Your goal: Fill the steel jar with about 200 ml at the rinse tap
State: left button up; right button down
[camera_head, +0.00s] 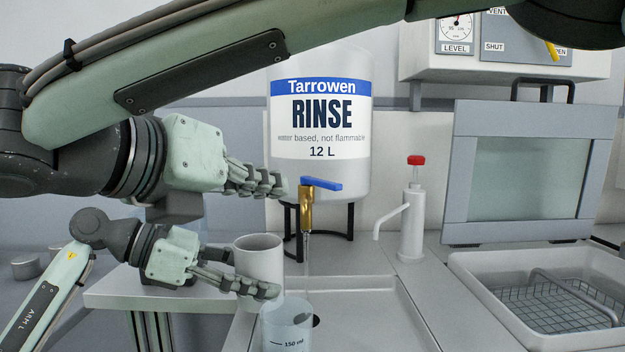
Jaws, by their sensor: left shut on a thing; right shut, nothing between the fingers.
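The steel jar (258,247) shows as a plain pale grey, open-topped upright cylinder. My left gripper (258,283) is shut on it, one finger across its front and the other passing behind. The rinse tap (306,212) is brass with a blue lever (322,185) lying sideways. A thin pale line, seemingly liquid, runs down below its spout. The jar is left of this line, apart from it in the picture. My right gripper (283,186) is shut and empty, its tips just left of the lever; I cannot tell whether they touch. The jar's inside level is hidden.
A clear beaker (287,325) marked 150 ml stands in front of the jar, near a dark drain hole. The white rinse tank (320,170) is behind the tap. A red-topped pump bottle (411,225) and a basin with a wire basket (550,310) are right.

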aim_at(320, 183)
notch_tip(320, 183, up, 8)
jog(key=m+g+y, duration=0.5)
jog(key=m+y, duration=0.1)
jog(key=m, duration=2.2)
jog(key=w+d+f, duration=0.5)
jog(key=w+f, duration=0.2)
jog(key=f, duration=0.1)
jog(key=shift+w+d, duration=0.25)
jog(key=shift+d, duration=0.05)
